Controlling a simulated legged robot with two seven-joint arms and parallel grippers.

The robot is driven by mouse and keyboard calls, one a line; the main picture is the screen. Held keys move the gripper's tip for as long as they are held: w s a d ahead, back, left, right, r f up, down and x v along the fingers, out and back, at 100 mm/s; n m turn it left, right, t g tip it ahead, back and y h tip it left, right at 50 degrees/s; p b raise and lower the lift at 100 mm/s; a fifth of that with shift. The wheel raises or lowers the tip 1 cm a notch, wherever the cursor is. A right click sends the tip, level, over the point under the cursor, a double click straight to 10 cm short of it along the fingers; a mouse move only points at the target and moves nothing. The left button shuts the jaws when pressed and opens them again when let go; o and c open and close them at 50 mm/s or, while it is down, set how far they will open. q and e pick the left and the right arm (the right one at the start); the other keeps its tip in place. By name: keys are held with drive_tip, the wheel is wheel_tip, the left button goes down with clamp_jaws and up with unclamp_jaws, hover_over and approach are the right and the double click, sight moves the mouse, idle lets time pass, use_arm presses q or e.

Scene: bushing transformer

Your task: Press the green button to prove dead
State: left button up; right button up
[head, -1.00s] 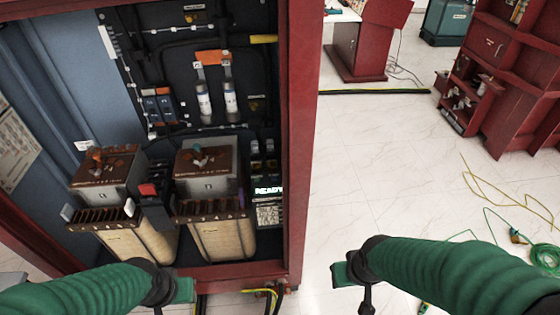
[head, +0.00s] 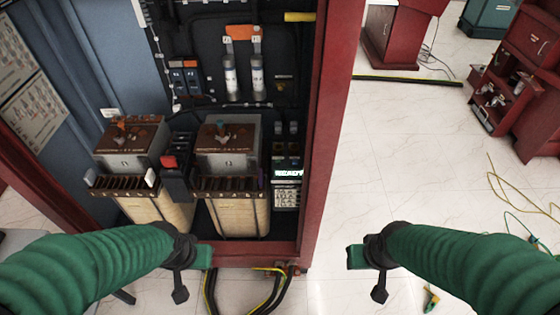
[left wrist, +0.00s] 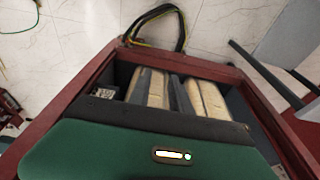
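A small device with a lit display reading READY (head: 288,173) stands at the lower right inside the open red cabinet (head: 320,130). A pale keypad-like block (head: 286,197) is just below the display. I cannot make out a green button there. My left gripper (head: 190,257) is in front of the cabinet's lower edge, below and left of the device, apart from it. My right gripper (head: 366,257) is right of the cabinet, over the floor. Both look empty, but their fingers are too unclear to tell open or shut. The left wrist view shows the cabinet's lower part (left wrist: 72,103).
Two transformers with brown tops, left (head: 132,142) and right (head: 228,145), fill the lower cabinet. Two white cylinders (head: 231,80) hang above. Black and yellow cables (head: 265,290) lie at the cabinet's foot.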

use_arm(q)
drive_tip(key=shift+a, duration=0.45)
clamp_jaws()
drive_tip(key=shift+d, duration=0.25)
drive_tip(key=shift+a+f, duration=0.1)
drive_tip(key=shift+a, duration=0.2)
drive_tip(key=shift+d, duration=0.2)
drive_tip(key=shift+a, duration=0.1)
